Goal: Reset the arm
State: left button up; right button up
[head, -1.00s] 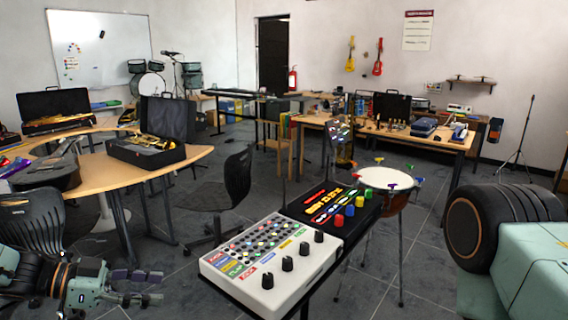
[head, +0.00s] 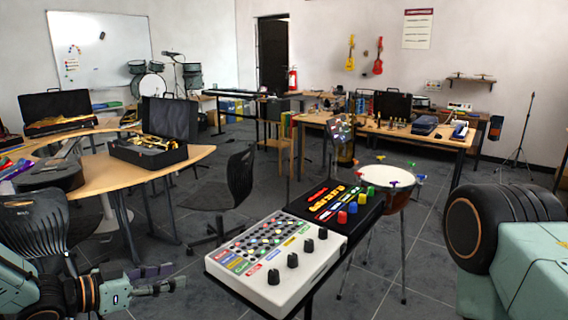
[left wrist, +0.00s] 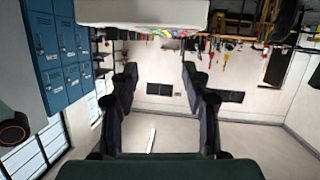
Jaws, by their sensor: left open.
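My left gripper (head: 158,279) comes in at the lower left of the head view, held level and pointing right, short of the white mixer. In the left wrist view its two dark fingers (left wrist: 166,95) stand apart with nothing between them. At the lower right of the head view are green and black parts of my own body. The right gripper does not show in either view.
A white mixer (head: 275,262) with coloured buttons and a black pad unit (head: 338,204) stand on a narrow table in front. A drum (head: 386,178) stands behind them. A black chair (head: 228,195) and a curved wooden table (head: 110,185) are at left. Grey floor lies between.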

pick_arm(q)
jog(key=s+d+f+n+g+y, duration=0.3)
jog(key=s+f+n+y, duration=0.35)
jog(key=s+f, duration=0.7)
jog(key=s+f+n+g+y+b, duration=0.1)
jog(key=s+f, duration=0.4)
jog(key=s, duration=0.7)
jog(key=s+a+f+n+g+y+b, duration=0.1)
jog(key=s+f+g+y, duration=0.2)
jog(key=s, duration=0.9)
notch_tip(320, 180, down, 3)
jog(key=g, duration=0.3)
jog(key=shift+s, duration=0.2)
jog(key=shift+a, duration=0.1)
